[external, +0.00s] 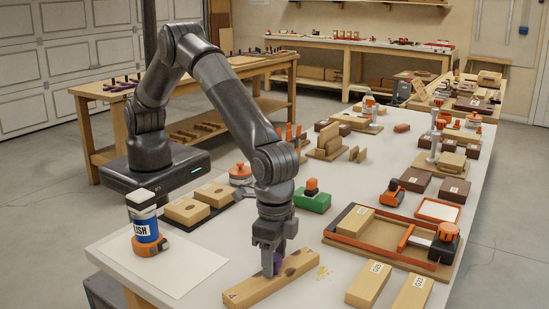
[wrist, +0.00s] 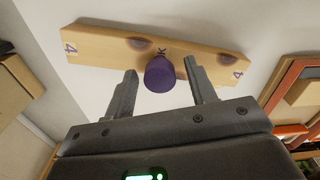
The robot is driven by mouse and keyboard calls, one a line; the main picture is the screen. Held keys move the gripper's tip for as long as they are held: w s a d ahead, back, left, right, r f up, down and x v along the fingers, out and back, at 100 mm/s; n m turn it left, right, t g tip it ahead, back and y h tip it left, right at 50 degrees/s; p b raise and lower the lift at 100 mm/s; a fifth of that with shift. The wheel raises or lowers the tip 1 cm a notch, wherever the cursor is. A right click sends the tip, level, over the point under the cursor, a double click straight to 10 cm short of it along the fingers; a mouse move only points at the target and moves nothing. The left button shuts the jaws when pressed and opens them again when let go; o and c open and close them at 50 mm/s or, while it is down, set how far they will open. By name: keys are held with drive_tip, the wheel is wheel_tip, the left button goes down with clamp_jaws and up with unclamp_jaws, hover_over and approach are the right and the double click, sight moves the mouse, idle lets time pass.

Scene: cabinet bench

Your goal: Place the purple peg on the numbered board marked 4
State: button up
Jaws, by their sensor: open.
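The numbered board (external: 243,293) is a long light wood block lying on the white bench top. In the wrist view the board (wrist: 100,45) shows a 4 near each end, a dark letter by its middle and two dark round spots. The purple peg (wrist: 160,75) overlaps the middle of the board there. The peg (external: 279,259) is mostly hidden by the fingers in the external view. My gripper (external: 273,266) points down over the board. In the wrist view my gripper (wrist: 160,75) is open, a finger on each side of the peg with visible gaps. I cannot tell how deep the peg sits.
Two light wood blocks (external: 369,285) lie right of the board. An orange and dark framed tray (external: 385,255) stands behind them. A green block (external: 312,202) is behind my gripper.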

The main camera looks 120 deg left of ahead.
sight(275, 257)
wheel_tip(275, 257, up, 12)
drive_tip(key=f, duration=0.1)
drive_tip(key=s+a+r+t, duration=0.1)
drive_tip(key=s+a+r, duration=0.3)
drive_tip(key=r, duration=0.2)
drive_tip(key=s+a+r, duration=0.3)
drive_tip(key=a+r, duration=0.1)
drive_tip(key=r, duration=0.2)
drive_tip(key=s+a+r+m+t, duration=0.1)
drive_tip(key=s+a+r, duration=0.25)
drive_tip(key=s, duration=0.45)
drive_tip(key=s+a+r+t, duration=0.15)
drive_tip(key=s+a, duration=0.25)
drive_tip(key=s, duration=0.4)
drive_tip(key=s+a+r+m+t, duration=0.1)
drive_tip(key=s+a+r, duration=0.25)
drive_tip(key=s, duration=0.45)
drive_tip(key=s+a+f, duration=0.1)
drive_tip(key=s+f, duration=0.1)
drive_tip(key=s, duration=0.3)
drive_tip(key=s+a+f+t, duration=0.1)
drive_tip(key=s+a+f, duration=0.1)
drive_tip(key=s, duration=0.4)
drive_tip(key=shift+f, duration=0.45)
